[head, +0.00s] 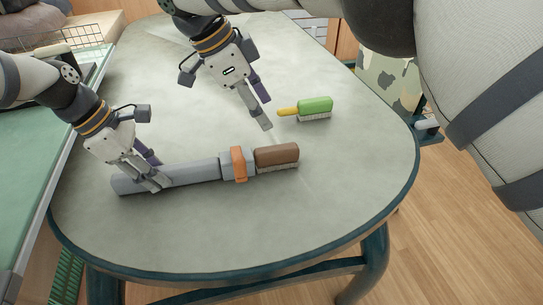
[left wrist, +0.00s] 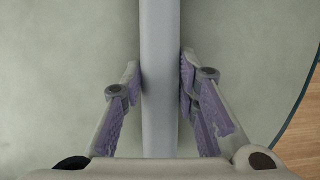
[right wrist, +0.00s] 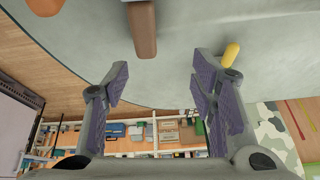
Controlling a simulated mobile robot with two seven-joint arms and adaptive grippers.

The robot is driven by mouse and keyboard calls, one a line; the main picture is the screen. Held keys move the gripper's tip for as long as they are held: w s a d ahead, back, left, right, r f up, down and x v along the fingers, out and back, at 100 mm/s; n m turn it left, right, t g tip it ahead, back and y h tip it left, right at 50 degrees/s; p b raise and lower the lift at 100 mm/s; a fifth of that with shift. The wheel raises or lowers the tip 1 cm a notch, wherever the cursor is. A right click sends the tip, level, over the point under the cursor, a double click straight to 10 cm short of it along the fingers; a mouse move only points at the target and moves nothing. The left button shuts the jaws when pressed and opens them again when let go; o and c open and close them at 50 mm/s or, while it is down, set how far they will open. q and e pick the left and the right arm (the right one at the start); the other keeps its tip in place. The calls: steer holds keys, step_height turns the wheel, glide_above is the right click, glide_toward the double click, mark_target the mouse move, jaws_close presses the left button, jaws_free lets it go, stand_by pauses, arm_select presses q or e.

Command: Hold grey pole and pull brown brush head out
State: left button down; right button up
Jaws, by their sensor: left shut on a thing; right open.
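The grey pole (head: 195,172) lies across the near part of the table, and an orange clamp (head: 239,164) sits near its right end. The brown brush head (head: 277,156), with pale bristles below, extends from the pole's right end. My left gripper (head: 158,184) is shut on the grey pole near its left end; the pole (left wrist: 160,70) runs between its fingers in the left wrist view. My right gripper (head: 265,110) is open and empty above the table, behind the brush head. In the right wrist view the brown brush head (right wrist: 143,30) shows ahead of the open fingers (right wrist: 158,85).
A green brush with a yellow handle (head: 314,108) lies on the table to the right of my right gripper. The grey table (head: 220,245) is clear in front of the pole. A green surface with a wire basket (head: 80,38) is at left.

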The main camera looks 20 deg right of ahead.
mark_target(279, 147)
arm_select(q)
steer(key=shift+a+f, duration=0.1)
steer(key=shift+f, duration=0.05)
arm_select(e)
steer(key=shift+s+a+r+n+y, duration=0.15)
steer(key=shift+s+a, duration=0.25)
steer(key=shift+a, duration=0.2)
steer(key=shift+s+a+f+n+y, duration=0.15)
steer(key=shift+s+a, duration=0.25)
steer(key=shift+a, duration=0.2)
steer(key=shift+s+f, duration=0.1)
steer(key=shift+f, duration=0.15)
steer(key=x, duration=1.1)
steer(key=shift+s+f, duration=0.15)
jaws_close()
steer(key=shift+d, duration=1.15)
